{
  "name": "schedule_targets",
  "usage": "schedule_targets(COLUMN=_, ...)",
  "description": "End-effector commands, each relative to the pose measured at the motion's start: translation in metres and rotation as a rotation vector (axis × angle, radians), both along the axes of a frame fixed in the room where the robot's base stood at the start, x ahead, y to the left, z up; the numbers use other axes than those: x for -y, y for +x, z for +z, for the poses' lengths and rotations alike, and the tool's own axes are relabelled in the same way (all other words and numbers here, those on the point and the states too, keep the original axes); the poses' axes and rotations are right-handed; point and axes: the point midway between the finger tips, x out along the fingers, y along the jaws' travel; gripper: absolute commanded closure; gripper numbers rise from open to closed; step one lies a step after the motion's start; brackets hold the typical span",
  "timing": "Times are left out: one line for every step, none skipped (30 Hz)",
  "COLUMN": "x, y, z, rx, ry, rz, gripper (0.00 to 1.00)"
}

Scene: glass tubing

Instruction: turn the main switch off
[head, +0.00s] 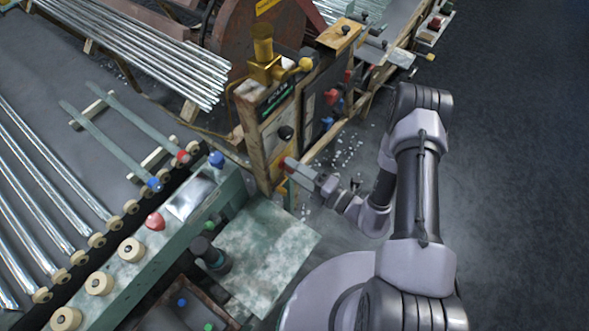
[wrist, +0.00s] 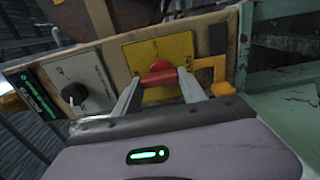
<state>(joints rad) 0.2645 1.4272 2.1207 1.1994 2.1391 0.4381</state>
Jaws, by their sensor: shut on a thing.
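The main switch is a red knob (wrist: 158,76) on a yellow plate (wrist: 183,52), set in a wooden-edged panel in the wrist view. My gripper (wrist: 160,88) has its two grey fingers on either side of the red knob and is shut on it. In the head view my gripper (head: 290,168) reaches from the right to the lower part of the panel, where a bit of yellow plate shows. The fingers and the camera angle partly hide the knob, and I cannot read its marked position.
A black rotary knob (wrist: 74,94) on a grey plate sits left of the yellow plate. A yellow bracket (wrist: 214,75) is close to the right finger.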

Motion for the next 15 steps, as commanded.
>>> schedule_targets(x=0.0001, y=-0.0003, z=-0.0008, rx=0.000, ry=-0.001, rz=0.000, gripper=0.91)
schedule_targets(x=0.0001, y=-0.0003, z=-0.0008, rx=0.000, ry=-0.001, rz=0.000, gripper=0.91)
schedule_targets(x=0.0001, y=-0.0003, z=-0.0008, rx=0.000, ry=-0.001, rz=0.000, gripper=0.91)
schedule_targets(x=0.0001, y=-0.0003, z=-0.0008, rx=0.000, ry=-0.001, rz=0.000, gripper=0.91)
schedule_targets(x=0.0001, y=-0.0003, z=-0.0008, rx=0.000, ry=-0.001, rz=0.000, gripper=0.91)
schedule_targets(x=0.0001, y=-0.0003, z=-0.0008, rx=0.000, ry=-0.002, rz=0.000, gripper=0.43)
schedule_targets(x=0.0000, y=-0.0003, z=-0.0007, rx=0.000, ry=-0.001, rz=0.000, gripper=0.37)
schedule_targets(x=0.0000, y=-0.0003, z=-0.0007, rx=0.000, ry=-0.001, rz=0.000, gripper=0.31)
schedule_targets(x=0.0000, y=-0.0003, z=-0.0006, rx=0.000, ry=-0.001, rz=0.000, gripper=0.29)
schedule_targets(x=0.0001, y=-0.0002, z=-0.0006, rx=0.000, ry=-0.001, rz=0.000, gripper=0.29)
schedule_targets(x=0.0001, y=-0.0002, z=-0.0005, rx=-0.001, ry=-0.001, rz=0.000, gripper=0.29)
schedule_targets(x=0.0000, y=-0.0001, z=-0.0004, rx=-0.001, ry=-0.001, rz=0.000, gripper=0.29)
schedule_targets(x=0.0000, y=-0.0001, z=-0.0004, rx=-0.001, ry=-0.001, rz=0.000, gripper=0.29)
schedule_targets(x=0.0000, y=-0.0001, z=-0.0004, rx=-0.001, ry=-0.001, rz=0.000, gripper=0.29)
schedule_targets(x=0.0001, y=-0.0001, z=-0.0003, rx=-0.001, ry=-0.001, rz=0.000, gripper=0.29)
